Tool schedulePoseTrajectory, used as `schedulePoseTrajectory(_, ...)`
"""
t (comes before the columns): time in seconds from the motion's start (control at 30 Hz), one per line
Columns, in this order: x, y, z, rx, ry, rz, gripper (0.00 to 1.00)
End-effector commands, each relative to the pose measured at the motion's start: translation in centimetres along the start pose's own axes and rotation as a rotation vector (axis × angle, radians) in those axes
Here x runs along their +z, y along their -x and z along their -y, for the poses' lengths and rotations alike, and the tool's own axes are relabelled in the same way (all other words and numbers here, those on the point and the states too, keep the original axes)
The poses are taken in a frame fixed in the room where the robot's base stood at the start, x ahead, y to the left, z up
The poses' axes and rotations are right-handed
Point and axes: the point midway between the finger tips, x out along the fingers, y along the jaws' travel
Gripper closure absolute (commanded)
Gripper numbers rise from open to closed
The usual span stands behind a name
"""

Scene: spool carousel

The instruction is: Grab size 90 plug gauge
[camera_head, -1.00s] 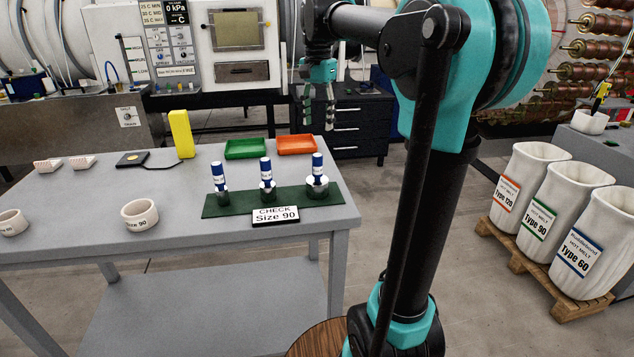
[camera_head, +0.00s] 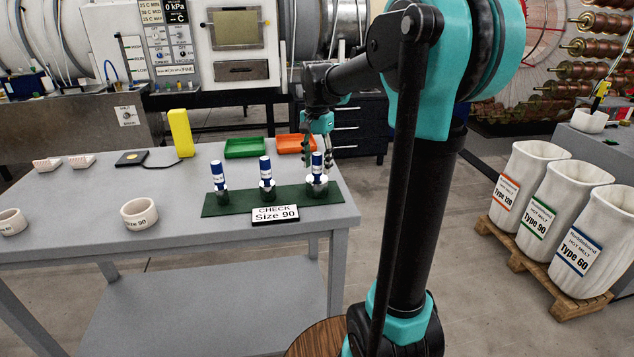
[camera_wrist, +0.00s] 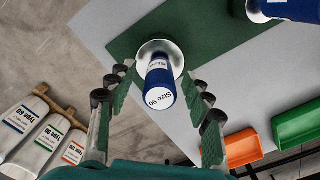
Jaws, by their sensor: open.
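The size 90 plug gauge (camera_wrist: 160,85) has a blue handle with a white "Size 90" top and a silver metal base. In the head view it is the rightmost of three gauges (camera_head: 317,180), upright on the green mat (camera_head: 232,206). My gripper (camera_wrist: 152,85) is open, with one finger on each side of this gauge's handle in the wrist view. In the head view my gripper (camera_head: 318,150) is at the gauge's upper part, partly behind it. I cannot tell whether the fingers touch it. The middle gauge (camera_head: 266,180) and left gauge (camera_head: 219,182) stand beside it.
A "CHECK Size 90" sign (camera_head: 275,214) stands at the mat's front edge. A green tray (camera_head: 246,148) and an orange tray (camera_head: 290,144) lie behind the mat.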

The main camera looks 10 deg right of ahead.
Motion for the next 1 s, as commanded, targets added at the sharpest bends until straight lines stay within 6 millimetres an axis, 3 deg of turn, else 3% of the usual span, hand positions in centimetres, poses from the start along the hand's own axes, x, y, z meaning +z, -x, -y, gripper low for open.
schedulePoseTrajectory(0.33,0.01,-0.89,-0.01,0.0,0.0,0.0,0.49)
schedulePoseTrajectory(0.73,0.01,-0.87,-0.02,0.0,0.0,0.0,0.99)
schedulePoseTrajectory(1.0,0.02,-0.87,-0.02,0.0,0.0,0.0,1.0)
